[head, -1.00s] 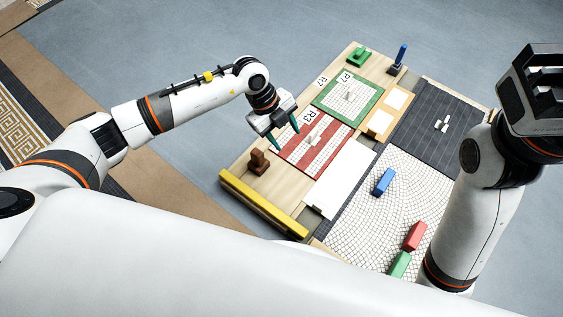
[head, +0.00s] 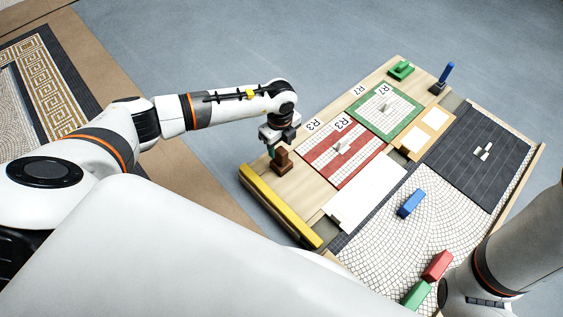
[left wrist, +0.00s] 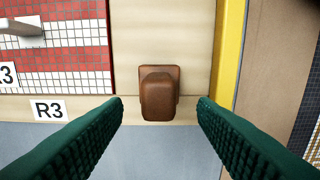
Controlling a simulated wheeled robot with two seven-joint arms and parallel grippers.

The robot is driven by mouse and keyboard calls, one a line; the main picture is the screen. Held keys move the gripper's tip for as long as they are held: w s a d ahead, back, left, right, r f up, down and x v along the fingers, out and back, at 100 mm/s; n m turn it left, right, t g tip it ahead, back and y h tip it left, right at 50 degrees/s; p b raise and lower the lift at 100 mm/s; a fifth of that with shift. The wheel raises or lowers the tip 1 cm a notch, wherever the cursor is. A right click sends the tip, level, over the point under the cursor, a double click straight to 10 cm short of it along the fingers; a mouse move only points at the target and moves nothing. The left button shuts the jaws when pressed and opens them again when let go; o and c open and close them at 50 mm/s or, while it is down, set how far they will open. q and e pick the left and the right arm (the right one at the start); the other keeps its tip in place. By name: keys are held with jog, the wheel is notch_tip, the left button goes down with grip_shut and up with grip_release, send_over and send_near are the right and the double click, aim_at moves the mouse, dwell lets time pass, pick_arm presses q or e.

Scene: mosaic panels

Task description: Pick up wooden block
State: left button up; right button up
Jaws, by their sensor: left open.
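The brown wooden block (head: 282,161) stands on the pale wooden board (head: 262,172) near its left corner. In the left wrist view the block (left wrist: 159,96) sits between the fingertips, a little beyond them, with a gap on each side. My left gripper (head: 271,150) is over the board's left edge, right beside the block, and partly overlaps it in the head view. Its green fingers are open and empty in the left wrist view (left wrist: 160,103). My right gripper is outside the head view; only part of that arm shows at the lower right.
A yellow bar (head: 278,205) runs along the board's near left edge, close to the block. A red and white R3 panel (head: 330,165) with a grey handle lies to the right. Blue (head: 411,203), red (head: 437,265) and green (head: 416,295) blocks lie farther right.

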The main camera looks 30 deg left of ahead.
aim_at(281, 150)
pick_arm(q)
jog(key=f+b, duration=0.3)
jog(key=f, duration=0.1)
jog(key=shift+d+f, duration=0.1)
jog(key=shift+d, duration=0.1)
jog(key=shift+c, duration=0.2)
jog(key=c, duration=1)
